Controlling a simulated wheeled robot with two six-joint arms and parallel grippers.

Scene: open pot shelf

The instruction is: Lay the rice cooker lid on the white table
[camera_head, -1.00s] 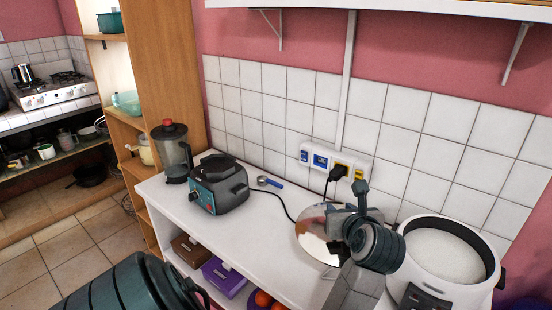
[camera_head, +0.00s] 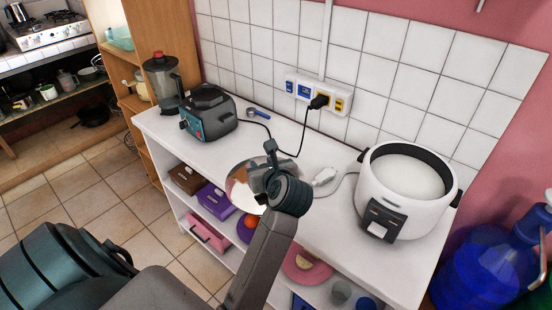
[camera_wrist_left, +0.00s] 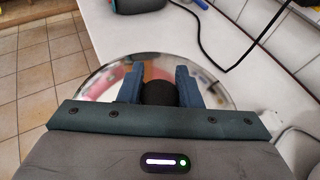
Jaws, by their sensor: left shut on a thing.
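The rice cooker lid (camera_head: 240,196) is a shiny, mirror-like disc with a dark knob (camera_wrist_left: 160,93). My left gripper (camera_head: 263,180) is shut on the knob, with a blue finger on either side of it in the left wrist view. The lid is at the front edge of the white table (camera_head: 315,222), partly overlapping that edge in the head view. I cannot tell whether it touches the top. The white rice cooker (camera_head: 397,220) stands open at the table's right end, full of something white. My right gripper is not in view.
A dark toaster-like appliance (camera_head: 209,112) and a blender (camera_head: 165,85) stand at the table's left end. A blue-handled tool (camera_head: 258,112), a black cord and a white plug (camera_head: 324,177) lie behind the lid. Blue water bottles (camera_head: 480,265) stand at lower right.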

